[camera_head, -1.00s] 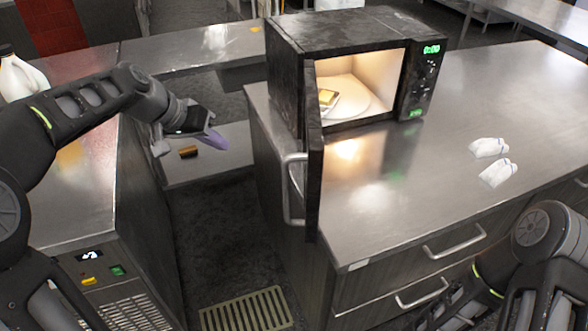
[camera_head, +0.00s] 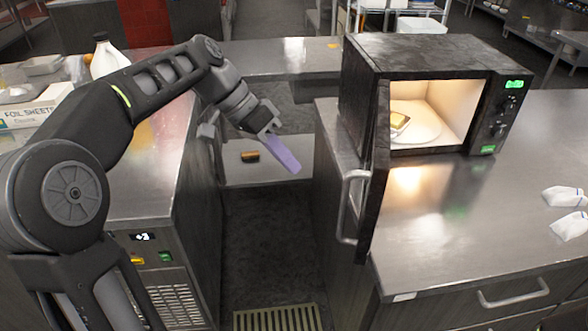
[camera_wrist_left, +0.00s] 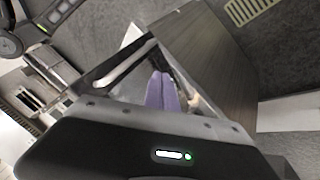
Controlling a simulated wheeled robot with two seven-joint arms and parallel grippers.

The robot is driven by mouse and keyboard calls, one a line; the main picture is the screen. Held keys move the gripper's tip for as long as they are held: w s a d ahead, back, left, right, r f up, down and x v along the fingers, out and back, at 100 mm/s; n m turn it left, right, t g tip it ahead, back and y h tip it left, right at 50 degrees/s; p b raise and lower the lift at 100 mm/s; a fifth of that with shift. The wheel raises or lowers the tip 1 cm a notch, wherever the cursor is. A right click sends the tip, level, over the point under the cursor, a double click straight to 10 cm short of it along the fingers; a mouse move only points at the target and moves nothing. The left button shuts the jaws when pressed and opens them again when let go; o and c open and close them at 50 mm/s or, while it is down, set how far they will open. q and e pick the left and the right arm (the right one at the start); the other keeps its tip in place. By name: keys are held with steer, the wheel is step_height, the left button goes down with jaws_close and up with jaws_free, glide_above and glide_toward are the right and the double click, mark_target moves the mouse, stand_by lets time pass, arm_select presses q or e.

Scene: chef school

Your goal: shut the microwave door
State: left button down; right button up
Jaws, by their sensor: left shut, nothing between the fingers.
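The black microwave (camera_head: 425,62) stands on the steel counter at the right in the head view. Its door (camera_head: 376,175) is swung wide open towards me, seen nearly edge-on, with a metal handle (camera_head: 348,205) on its left side. Inside the lit cavity a small yellowish item (camera_head: 399,122) sits on a round plate (camera_head: 424,127). My left gripper (camera_head: 288,160) has purple fingers, is shut and empty, and hangs over the gap to the left of the door, apart from it. The purple fingers also show together in the left wrist view (camera_wrist_left: 161,92). My right gripper is not in view.
Two white wrapped items (camera_head: 568,212) lie on the right counter (camera_head: 480,225). A left counter (camera_head: 160,190) holds a white jug (camera_head: 104,57) and a foil box (camera_head: 32,115). A brown item (camera_head: 250,156) lies on a low shelf. A floor grate (camera_head: 278,319) lies between the counters.

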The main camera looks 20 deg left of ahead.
arm_select(q)
steer(key=d+f+p, duration=0.1)
steer(key=d+f, duration=0.6)
steer(key=d, duration=0.1)
steer(key=shift+d, duration=0.35)
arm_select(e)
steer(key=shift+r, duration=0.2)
arm_select(q)
steer(key=shift+d, duration=0.1)
